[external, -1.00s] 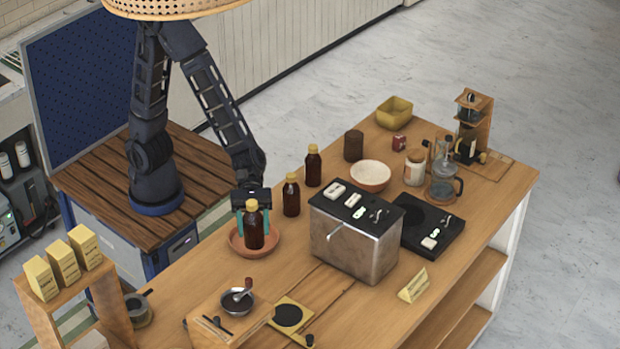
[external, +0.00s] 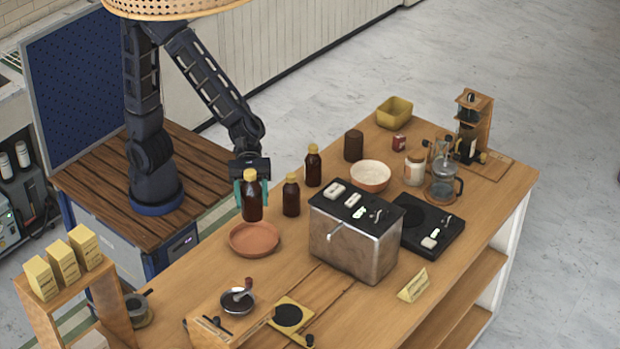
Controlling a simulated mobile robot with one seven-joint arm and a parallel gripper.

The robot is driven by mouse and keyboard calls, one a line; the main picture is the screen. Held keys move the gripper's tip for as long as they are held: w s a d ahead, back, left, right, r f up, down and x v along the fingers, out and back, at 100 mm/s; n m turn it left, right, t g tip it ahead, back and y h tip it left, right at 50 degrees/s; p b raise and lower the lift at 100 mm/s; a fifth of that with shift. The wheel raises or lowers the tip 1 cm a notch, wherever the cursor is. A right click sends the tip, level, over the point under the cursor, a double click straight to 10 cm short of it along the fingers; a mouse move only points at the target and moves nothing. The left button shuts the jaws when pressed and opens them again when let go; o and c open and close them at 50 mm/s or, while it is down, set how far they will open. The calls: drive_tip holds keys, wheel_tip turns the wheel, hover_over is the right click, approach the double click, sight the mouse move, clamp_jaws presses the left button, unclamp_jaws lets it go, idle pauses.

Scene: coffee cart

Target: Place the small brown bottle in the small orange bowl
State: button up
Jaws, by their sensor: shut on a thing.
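My gripper (external: 251,192) has teal fingers and is shut on a brown bottle (external: 252,208) with a yellow cap, held upright. The bottle's base shows just behind or above the far rim of the orange-brown bowl (external: 254,239); I cannot tell its exact height. The bowl is shallow, sits on the table and looks empty. A slightly smaller-looking brown bottle (external: 291,198) with a yellow cap stands to the right of the held one. Another brown bottle (external: 313,168) stands farther back.
A metal toaster-like machine (external: 352,240) stands right of the bowl. A white bowl (external: 370,176) and a dark brown canister (external: 353,146) are behind it. A wooden grinder box (external: 228,322) is at the front. The wooden tabletop (external: 190,279) left of the bowl is clear.

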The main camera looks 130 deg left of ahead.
drive_tip(key=w+a+r+n+t+y, duration=0.1)
drive_tip(key=w+a+n+t+y, duration=0.15)
drive_tip(key=a, duration=1.15)
drive_tip(key=w+a+n+t+y, duration=0.1)
drive_tip(key=w+a+n+y, duration=0.25)
drive_tip(key=a, duration=1.15)
drive_tip(key=s+a+n+y, duration=0.2)
drive_tip(key=s+a+y, duration=0.1)
drive_tip(key=a, duration=1.1)
drive_tip(key=s+a+n+y, duration=0.2)
drive_tip(key=s+a+y, duration=0.1)
drive_tip(key=a, duration=1.1)
drive_tip(key=shift+t, duration=0.25)
drive_tip(key=f, duration=2.5)
drive_tip(key=shift+w+a+f, duration=0.15)
drive_tip(key=shift+w+a, duration=0.05)
drive_tip(key=shift+a, duration=0.05)
drive_tip(key=shift+f, duration=0.15)
